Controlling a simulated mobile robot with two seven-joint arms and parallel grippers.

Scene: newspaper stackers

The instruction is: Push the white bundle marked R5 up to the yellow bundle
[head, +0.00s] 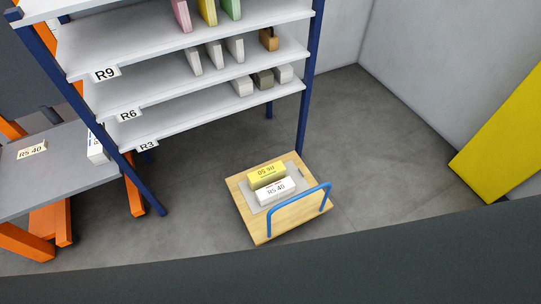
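A white bundle marked "R5 40" (276,190) lies on the low wooden cart in the lower middle of the head view. A yellow bundle (266,174) with upside-down print lies just behind it, roughly parallel. The two are very close; I cannot tell whether they touch. Both rest on a light grey sheet (258,206) on the cart's wooden deck (246,209). Another "R5 40" marking (32,149) shows on the grey table at the left. Neither of my grippers is in view.
The cart's blue handle (299,203) rises in front of the white bundle. A shelf rack (175,110) with blue posts holds several bundles behind. A grey table (50,170) with orange legs stands left. A yellow panel (505,140) stands right. Floor is clear around the cart.

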